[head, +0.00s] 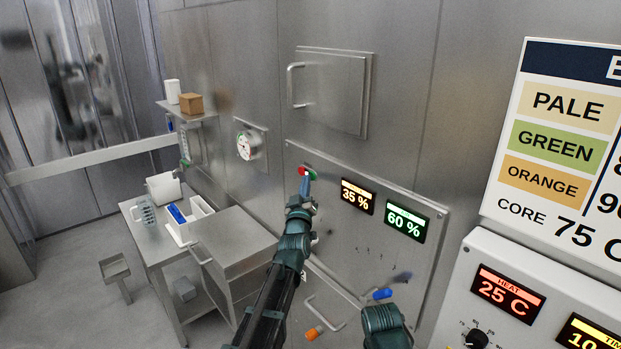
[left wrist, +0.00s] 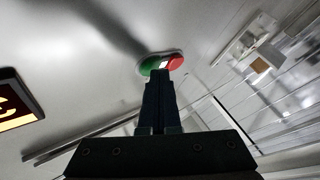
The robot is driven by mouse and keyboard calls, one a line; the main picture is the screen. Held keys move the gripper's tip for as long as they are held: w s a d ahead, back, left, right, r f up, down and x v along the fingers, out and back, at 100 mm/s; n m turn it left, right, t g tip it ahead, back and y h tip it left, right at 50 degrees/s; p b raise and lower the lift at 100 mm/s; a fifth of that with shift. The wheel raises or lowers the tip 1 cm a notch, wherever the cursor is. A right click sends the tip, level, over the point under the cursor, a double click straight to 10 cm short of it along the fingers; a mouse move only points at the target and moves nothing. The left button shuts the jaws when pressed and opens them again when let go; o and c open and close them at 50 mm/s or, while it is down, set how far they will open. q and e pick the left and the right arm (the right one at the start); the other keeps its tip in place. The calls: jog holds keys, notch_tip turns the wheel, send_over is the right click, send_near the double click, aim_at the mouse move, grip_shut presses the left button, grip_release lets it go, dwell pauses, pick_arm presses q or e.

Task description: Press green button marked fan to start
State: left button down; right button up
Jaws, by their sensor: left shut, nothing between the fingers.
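A button plate with a green half (head: 313,174) and a red half (head: 302,170) sits at the upper left of the steel wall panel. In the left wrist view the green half (left wrist: 150,66) is left, the red half (left wrist: 175,62) right, with a white strip between. My left gripper (head: 306,186) is shut and empty, its tips pointing at the button plate. In the left wrist view its tips (left wrist: 159,76) overlap the plate's lower edge; I cannot tell whether they touch. The fan marking is not legible.
Beside the button are a display reading 35 % (head: 357,195) and one reading 60 % (head: 406,221). A control box (head: 540,270) with a 25 C display stands at right. A steel table (head: 140,235) with containers is at left. A hatch (head: 330,90) is above.

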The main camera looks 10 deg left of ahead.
pick_arm(q)
jog(key=shift+s+a, duration=0.45)
jog(key=shift+s, duration=0.15)
jog(key=s+a, duration=0.1)
jog(key=s, duration=0.1)
jog(key=s+a, duration=0.2)
dwell(0.4)
dwell(0.4)
jog(key=s+d+f+m+g+h, duration=0.1)
jog(key=s+d+f+m+g, duration=0.15)
jog(key=d+f+g, duration=0.35)
jog(key=s+d+f+m+g+h, duration=0.1)
jog(key=s+d+f, duration=0.25)
jog(key=f, duration=0.35)
jog(key=s+d+f+m+g+h, duration=0.1)
jog(key=s+d+f+m+g, duration=0.2)
jog(key=f, duration=0.4)
jog(key=s+d+f+m+g+y, duration=0.1)
jog(key=s+f+g, duration=0.2)
jog(key=s, duration=0.5)
jog(key=s+d+f+m+g, duration=0.1)
jog(key=s+d+f+g, duration=0.1)
jog(key=s+g, duration=0.3)
jog(key=s+d+f+m+g+y, duration=0.1)
jog(key=s+f+m+g, duration=0.1)
jog(key=s, duration=1)
jog(key=shift+d+f+g+y, duration=0.3)
jog(key=shift+d+f+g, duration=0.05)
jog(key=shift+f+g, duration=0.55)
